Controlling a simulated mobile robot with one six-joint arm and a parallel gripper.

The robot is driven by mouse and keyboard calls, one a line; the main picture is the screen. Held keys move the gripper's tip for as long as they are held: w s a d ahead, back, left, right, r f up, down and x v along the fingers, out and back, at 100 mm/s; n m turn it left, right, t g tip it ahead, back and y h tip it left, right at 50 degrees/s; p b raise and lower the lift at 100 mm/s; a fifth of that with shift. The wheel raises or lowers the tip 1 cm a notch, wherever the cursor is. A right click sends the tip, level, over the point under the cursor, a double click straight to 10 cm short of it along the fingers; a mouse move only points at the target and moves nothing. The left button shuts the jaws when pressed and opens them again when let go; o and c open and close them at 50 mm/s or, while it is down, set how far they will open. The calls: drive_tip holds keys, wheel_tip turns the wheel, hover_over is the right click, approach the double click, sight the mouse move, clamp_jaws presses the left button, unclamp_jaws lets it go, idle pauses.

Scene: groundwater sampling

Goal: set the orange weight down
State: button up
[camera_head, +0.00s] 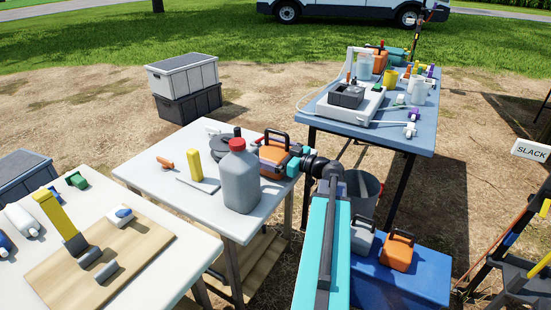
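An orange weight (271,160) with a dark loop handle shows at the right end of the middle white table (177,186), behind a grey jug with a red cap. My gripper (291,158) reaches it from the right and appears shut on it; the fingers are small and partly hidden. I cannot tell whether the weight's underside touches the tabletop, as the grey jug (240,180) covers part of it. A similar orange block (397,254) with a dark handle stands on a blue cooler beside a grey one (362,238).
A yellow block (192,166), a dark round object (222,147) and an orange-handled tool (165,162) share the middle table. The blue cooler (415,281) and a grey bucket (366,198) stand near my arm. A crowded blue table (408,132) stands behind right.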

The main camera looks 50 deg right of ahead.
sight(264, 147)
drive_tip(key=shift+w+a, duration=0.1)
drive_tip(key=shift+w, duration=0.2)
drive_tip(key=shift+c, duration=0.3)
drive_tip(key=shift+r, duration=0.1)
drive_tip(key=c, duration=1.7)
drive_tip(key=shift+r, duration=0.1)
drive_tip(key=shift+r+p, duration=0.85)
drive_tip(key=shift+r, duration=4.1)
drive_tip(key=shift+s, duration=0.15)
